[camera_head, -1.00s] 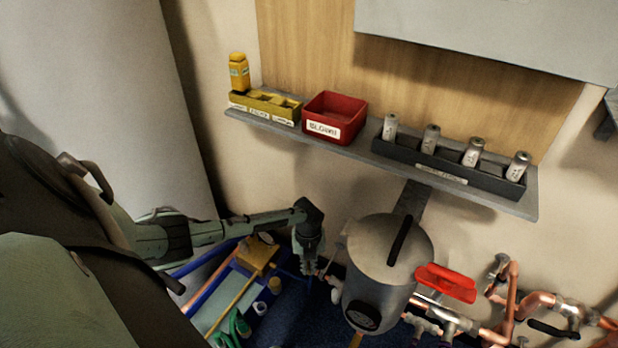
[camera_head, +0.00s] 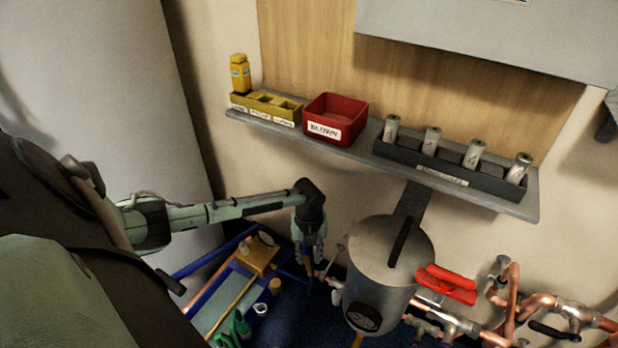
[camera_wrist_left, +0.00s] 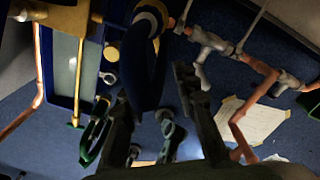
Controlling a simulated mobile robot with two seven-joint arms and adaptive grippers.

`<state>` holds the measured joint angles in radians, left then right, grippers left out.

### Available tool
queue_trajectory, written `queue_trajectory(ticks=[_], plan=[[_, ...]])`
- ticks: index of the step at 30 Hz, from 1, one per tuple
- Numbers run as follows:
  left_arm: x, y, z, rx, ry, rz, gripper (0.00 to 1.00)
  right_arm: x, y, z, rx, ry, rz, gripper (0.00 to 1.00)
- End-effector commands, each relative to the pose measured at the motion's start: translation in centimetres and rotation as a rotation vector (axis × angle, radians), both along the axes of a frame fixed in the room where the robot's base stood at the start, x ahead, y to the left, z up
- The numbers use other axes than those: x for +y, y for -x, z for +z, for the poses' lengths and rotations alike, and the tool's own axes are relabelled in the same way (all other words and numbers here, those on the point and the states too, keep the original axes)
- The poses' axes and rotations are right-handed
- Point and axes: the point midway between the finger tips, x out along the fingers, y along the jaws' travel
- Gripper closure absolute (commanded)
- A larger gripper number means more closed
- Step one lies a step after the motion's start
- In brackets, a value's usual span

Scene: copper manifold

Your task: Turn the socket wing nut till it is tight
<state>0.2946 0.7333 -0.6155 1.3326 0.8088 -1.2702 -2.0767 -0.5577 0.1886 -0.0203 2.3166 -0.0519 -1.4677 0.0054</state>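My left gripper (camera_head: 309,258) points down at the left of the grey vessel (camera_head: 362,285), with its fingers apart. The left wrist view shows the dark fingers (camera_wrist_left: 160,95) spread, with a dark blue curved part with a gold band (camera_wrist_left: 145,50) just beyond them. I cannot tell whether they touch it. A small pale metal fitting (camera_head: 335,283) sits between the gripper and the vessel. Metal pipe fittings (camera_wrist_left: 210,40) also show in the left wrist view. I cannot make out for sure which part is the socket wing nut. My right gripper is not in view.
A shelf (camera_head: 360,160) above holds a yellow rack (camera_head: 265,108), a red bin (camera_head: 335,118) and a dark rack (camera_head: 450,172) of grey cylinders. Red handles (camera_head: 447,284) and copper pipes (camera_head: 545,300) stand right of the vessel. A blue-framed tray (camera_head: 225,290) lies lower left.

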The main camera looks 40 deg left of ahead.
Motion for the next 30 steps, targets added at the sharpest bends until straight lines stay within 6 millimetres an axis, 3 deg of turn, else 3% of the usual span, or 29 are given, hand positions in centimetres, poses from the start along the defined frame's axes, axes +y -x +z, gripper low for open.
queue_trajectory(ticks=[3,9,30], plan=[[0.1,0.0,2.5,-0.002,-0.002,-0.002,0.71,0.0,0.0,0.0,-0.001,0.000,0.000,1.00],[0.0,0.0,4.9,0.000,0.000,-0.001,0.71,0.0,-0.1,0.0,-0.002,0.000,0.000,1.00],[0.0,0.0,5.4,0.001,0.001,0.000,0.71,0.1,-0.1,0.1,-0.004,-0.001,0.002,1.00]])
